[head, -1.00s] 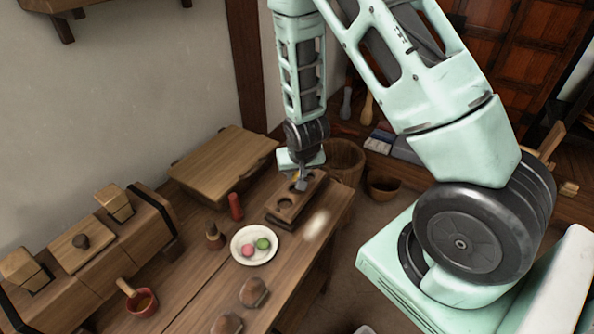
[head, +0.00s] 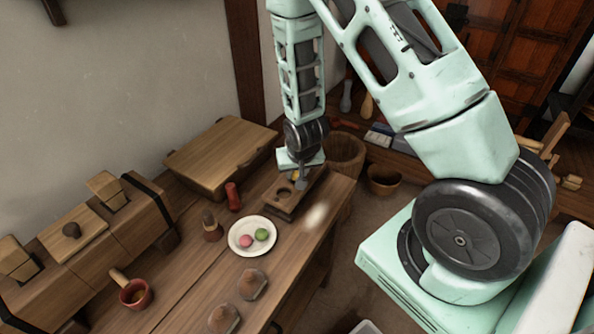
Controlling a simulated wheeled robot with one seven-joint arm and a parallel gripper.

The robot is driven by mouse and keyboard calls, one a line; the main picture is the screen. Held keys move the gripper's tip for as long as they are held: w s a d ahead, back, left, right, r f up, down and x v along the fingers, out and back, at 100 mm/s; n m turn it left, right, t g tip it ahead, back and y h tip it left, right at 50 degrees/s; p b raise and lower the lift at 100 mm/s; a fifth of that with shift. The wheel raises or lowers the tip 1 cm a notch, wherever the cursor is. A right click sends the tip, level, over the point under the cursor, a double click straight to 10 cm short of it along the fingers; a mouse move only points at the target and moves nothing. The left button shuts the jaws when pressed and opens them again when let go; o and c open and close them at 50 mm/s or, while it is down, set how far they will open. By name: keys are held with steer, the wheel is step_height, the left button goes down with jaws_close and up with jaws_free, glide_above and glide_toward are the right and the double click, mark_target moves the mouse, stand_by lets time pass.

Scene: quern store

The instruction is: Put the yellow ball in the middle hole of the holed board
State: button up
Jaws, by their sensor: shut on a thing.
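The holed board (head: 278,207) is a dark wooden block at the far right part of the wooden table. Its near hole (head: 284,193) is empty. My gripper (head: 300,177) points down at the board, over its middle to far part. It is shut on the yellow ball (head: 295,176), of which only a small patch shows beside the fingers. The fingers and wrist hide the rest of the ball and the farther holes. I cannot tell whether the ball touches the board.
A white plate (head: 234,245) with a pink ball (head: 246,241) and a green ball (head: 262,234) lies nearer. A red shaker (head: 233,196) stands left of the board, and a low wooden stand (head: 222,150) behind it. A basket (head: 346,152) is on the floor beyond.

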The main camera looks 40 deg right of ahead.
stand_by(0.4)
steer(key=o, duration=1)
steer(key=shift+r+p, duration=2.45)
steer(key=shift+r, duration=0.6)
